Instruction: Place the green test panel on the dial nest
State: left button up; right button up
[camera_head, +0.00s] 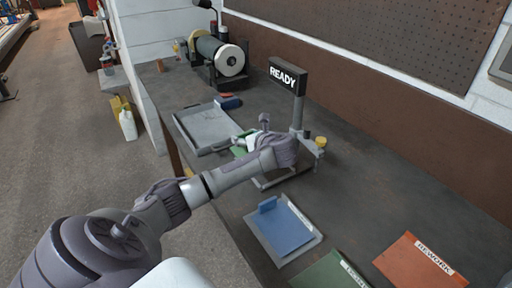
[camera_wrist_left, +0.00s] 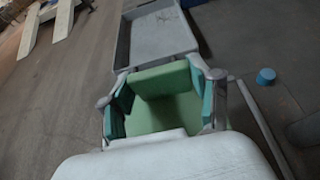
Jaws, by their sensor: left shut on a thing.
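The green test panel (camera_wrist_left: 165,100) is a light green piece with a flat face and a raised edge. In the left wrist view it sits between the teal fingers of my left gripper (camera_wrist_left: 161,103), which is shut on it. In the head view only a small green part of the panel (camera_head: 239,151) shows beside the gripper (camera_head: 244,143); my wrist hides the rest. A fixture with a READY sign (camera_head: 288,76) on a post and a yellow knob (camera_head: 320,142) stands just right of the gripper. It appears to be the dial nest, largely hidden by my arm.
A grey tray (camera_head: 205,128) lies left of the gripper, and shows ahead in the wrist view (camera_wrist_left: 122,48). A blue panel on a grey plate (camera_head: 285,228), an orange REWORK mat (camera_head: 420,262) and a green mat (camera_head: 330,272) lie nearer. A drum machine (camera_head: 218,55) stands behind.

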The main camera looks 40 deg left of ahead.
pick_arm(q)
jog(key=w+f, duration=0.1)
jog(key=w, duration=0.1)
jog(key=w+a+f, duration=0.1)
jog(key=w+f, duration=0.1)
jog(key=w, duration=0.1)
jog(key=shift+w+a+f, duration=0.25)
jog(key=shift+w+f, duration=0.05)
jog(key=shift+w, duration=0.05)
jog(key=shift+w+f, duration=0.15)
jog(key=shift+w, duration=0.1)
jog(key=shift+f, duration=0.15)
notch_tip(320, 180, down, 4)
jog(key=shift+r, duration=0.1)
pick_arm(e)
jog(key=shift+s+a+r, duration=0.1)
jog(key=shift+a, duration=0.3)
jog(key=shift+d, duration=0.1)
pick_arm(q)
jog(key=o, duration=1.4)
jog(key=shift+c, duration=0.2)
pick_arm(e)
jog(key=shift+d, duration=0.2)
